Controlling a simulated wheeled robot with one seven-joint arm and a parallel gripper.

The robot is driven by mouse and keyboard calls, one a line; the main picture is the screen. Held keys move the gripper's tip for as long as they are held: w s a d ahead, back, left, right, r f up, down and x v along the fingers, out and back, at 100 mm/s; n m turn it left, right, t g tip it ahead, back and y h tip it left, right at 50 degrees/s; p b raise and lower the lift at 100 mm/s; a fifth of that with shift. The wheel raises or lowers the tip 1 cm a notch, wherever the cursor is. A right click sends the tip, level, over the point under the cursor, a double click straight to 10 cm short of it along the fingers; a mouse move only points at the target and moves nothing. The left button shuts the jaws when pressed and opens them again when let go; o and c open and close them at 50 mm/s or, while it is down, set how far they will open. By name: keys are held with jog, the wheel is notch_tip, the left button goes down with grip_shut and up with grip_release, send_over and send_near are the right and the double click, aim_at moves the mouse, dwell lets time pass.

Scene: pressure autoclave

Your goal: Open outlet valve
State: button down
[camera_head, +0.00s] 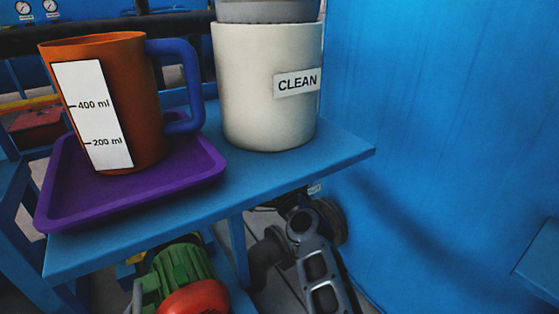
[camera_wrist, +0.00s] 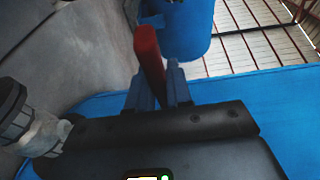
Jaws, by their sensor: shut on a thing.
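The red lever (camera_wrist: 149,55), apparently the outlet valve's handle, stands upright in the wrist view. My gripper (camera_wrist: 160,84) is shut on it, with a blue-grey finger on either side. The lever's upper part sticks out beyond the fingers, and its lower end is hidden by them. The valve's body cannot be made out. In the head view, neither the lever nor my fingertips can be made out; my dark arm shows under the blue table.
A blue table (camera_head: 262,187) carries a purple tray (camera_head: 75,215), an orange measuring jug (camera_head: 140,95) and a white "CLEAN" container (camera_head: 245,85). A green motor (camera_head: 183,270) is below. In the wrist view, a pipe fitting (camera_wrist: 42,132) is at left and a blue cylinder (camera_wrist: 190,30) beyond the lever.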

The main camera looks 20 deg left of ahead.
jog(key=shift+w+a+m+t+h, duration=0.2)
jog(key=shift+m+t+h, duration=0.1)
jog(key=shift+h, duration=0.1)
jog(key=c, duration=1.1)
grip_release()
jog(key=shift+s+p, duration=0.15)
jog(key=shift+p, duration=0.15)
jog(key=shift+p+v, duration=1.8)
jog(key=shift+v, duration=2.05)
jog(key=shift+d, duration=0.1)
jog(key=shift+c, duration=0.2)
